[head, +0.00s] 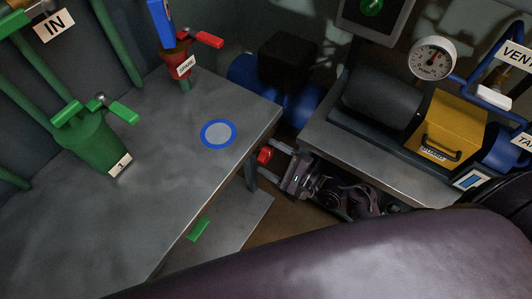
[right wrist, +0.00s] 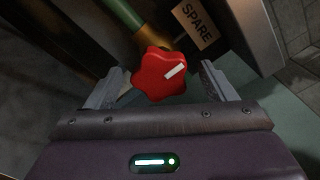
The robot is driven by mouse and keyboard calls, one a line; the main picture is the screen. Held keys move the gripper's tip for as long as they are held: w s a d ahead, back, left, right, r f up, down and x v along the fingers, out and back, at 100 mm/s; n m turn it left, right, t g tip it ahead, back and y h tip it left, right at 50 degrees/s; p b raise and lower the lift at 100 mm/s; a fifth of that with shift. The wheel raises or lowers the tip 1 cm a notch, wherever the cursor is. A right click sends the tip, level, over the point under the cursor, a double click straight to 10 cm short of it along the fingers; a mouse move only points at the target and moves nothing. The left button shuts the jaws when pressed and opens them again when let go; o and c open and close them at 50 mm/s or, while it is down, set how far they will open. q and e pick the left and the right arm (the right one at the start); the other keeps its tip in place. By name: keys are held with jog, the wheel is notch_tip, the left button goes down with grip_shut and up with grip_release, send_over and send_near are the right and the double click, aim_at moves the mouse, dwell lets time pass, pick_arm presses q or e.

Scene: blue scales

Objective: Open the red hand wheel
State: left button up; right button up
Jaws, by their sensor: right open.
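The red hand wheel (right wrist: 160,73) is a lobed knob with a white mark, seen in the right wrist view on the end of a green pipe with a brass-coloured collar. In the head view my right gripper (head: 279,158) points left at the wheel, low between the two tables. My left gripper is not in view.
A grey table (head: 165,185) with a blue ring (head: 218,133) and a green valve (head: 92,140) stands left. A second table (head: 400,170) with a yellow box (head: 450,128) is right. A SPARE label (right wrist: 195,26) hangs near the wheel. A red-handled valve (head: 207,39) stands at the back.

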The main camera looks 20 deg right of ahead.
jog(key=shift+x, duration=0.95)
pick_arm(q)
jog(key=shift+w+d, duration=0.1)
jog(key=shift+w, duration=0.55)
pick_arm(e)
jog(key=shift+w, duration=0.15)
jog(key=c, duration=1)
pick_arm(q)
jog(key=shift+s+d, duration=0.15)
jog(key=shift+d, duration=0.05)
